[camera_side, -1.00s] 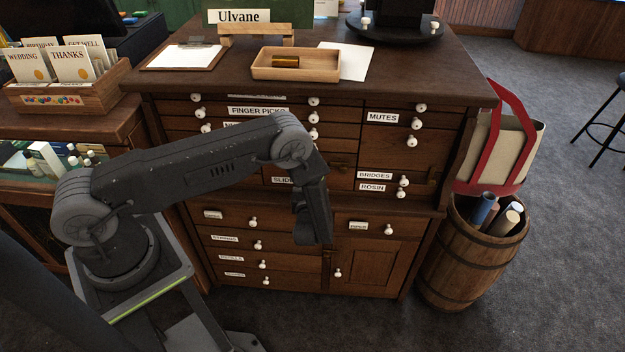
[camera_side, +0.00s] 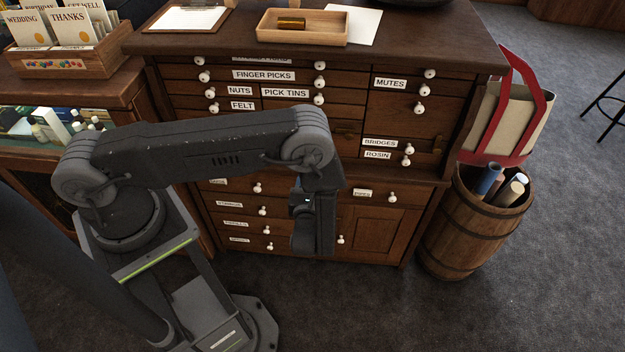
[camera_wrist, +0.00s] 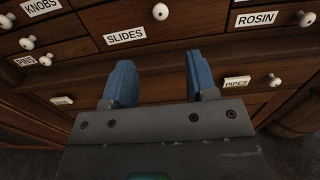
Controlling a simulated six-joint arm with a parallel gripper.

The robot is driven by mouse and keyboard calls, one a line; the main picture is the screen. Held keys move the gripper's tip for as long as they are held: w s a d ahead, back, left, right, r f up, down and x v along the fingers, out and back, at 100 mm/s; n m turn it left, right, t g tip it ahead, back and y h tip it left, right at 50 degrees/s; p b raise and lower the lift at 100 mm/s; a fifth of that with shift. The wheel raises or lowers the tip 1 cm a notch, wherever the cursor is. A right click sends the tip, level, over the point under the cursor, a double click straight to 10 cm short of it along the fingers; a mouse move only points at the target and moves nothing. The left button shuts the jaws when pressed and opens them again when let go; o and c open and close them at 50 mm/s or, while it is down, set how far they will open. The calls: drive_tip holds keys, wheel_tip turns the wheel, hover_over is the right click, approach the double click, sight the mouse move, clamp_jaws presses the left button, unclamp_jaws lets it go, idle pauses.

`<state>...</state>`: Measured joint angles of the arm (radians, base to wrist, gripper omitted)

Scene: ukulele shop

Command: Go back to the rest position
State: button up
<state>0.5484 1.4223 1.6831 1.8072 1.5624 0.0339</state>
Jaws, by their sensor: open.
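My gripper (camera_side: 312,240) hangs pointing down in front of the dark wooden drawer cabinet (camera_side: 340,184) in the side view. In the wrist view its two blue fingers (camera_wrist: 158,80) are spread apart with nothing between them. The cabinet front (camera_wrist: 150,55) fills the view beyond them, with a SLIDES drawer label (camera_wrist: 125,36) just past the fingers. The fingertips are hidden behind the wrist in the side view.
A wooden tray (camera_side: 345,33) with a brass-coloured cylinder (camera_side: 291,22) stands on the cabinet top. A barrel (camera_side: 470,232) with rolls and a red-handled bag (camera_side: 508,112) stand at the right. A card box (camera_side: 60,64) is at the left. Carpet (camera_side: 540,290) in front is clear.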

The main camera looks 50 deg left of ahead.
drive_tip(key=s+a+r+n+g, duration=0.25)
drive_tip(key=r+n+g, duration=0.4)
drive_tip(key=r, duration=0.35)
drive_tip(key=s+a+r+n+g, duration=0.25)
drive_tip(key=r+n+g, duration=0.35)
drive_tip(key=r+n, duration=0.3)
drive_tip(key=s+d+r+n+t+h, duration=0.2)
drive_tip(key=s+r+n+h, duration=0.3)
drive_tip(key=r, duration=0.4)
drive_tip(key=s+d+r+n+t+h, duration=0.3)
drive_tip(key=s+r+n+h, duration=0.3)
drive_tip(key=s+r, duration=0.3)
drive_tip(key=shift+d+r+h, duration=0.15)
drive_tip(key=shift+d+h, duration=0.7)
drive_tip(key=shift+h, duration=0.05)
drive_tip(key=shift+n, duration=0.25)
drive_tip(key=shift+c, duration=0.2)
